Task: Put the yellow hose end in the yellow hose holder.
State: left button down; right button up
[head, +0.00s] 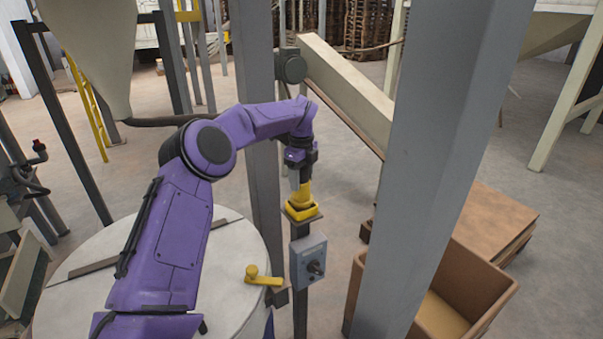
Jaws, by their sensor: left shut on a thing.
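My left gripper (298,183) points down above the post beside the white round lid. It is shut on the yellow hose end (302,195). The yellow hose holder (302,212) is a square yellow cup on top of a thin dark post. The hose end is right over the holder and its lower part meets the cup's opening. I cannot tell how deep it sits. My right gripper is not in view.
A grey control box (308,262) with a dark knob is on the post below the holder. A yellow handle (262,277) lies at the edge of the white round lid (225,300). A thick grey column (430,140) and a brown box (445,285) stand to the right.

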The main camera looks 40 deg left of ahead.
pick_arm(q)
jog(key=shift+f, duration=0.55)
jog(key=shift+c, duration=1.8)
grip_release()
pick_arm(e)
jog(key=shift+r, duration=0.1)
pick_arm(q)
jog(key=shift+r, duration=0.1)
jog(key=shift+r, duration=0.2)
notch_tip(320, 180, up, 6)
jog(key=shift+f+b, duration=0.15)
jog(key=shift+b, duration=0.6)
notch_tip(320, 180, up, 6)
jog(key=shift+r+p, duration=0.1)
jog(key=shift+p, duration=0.3)
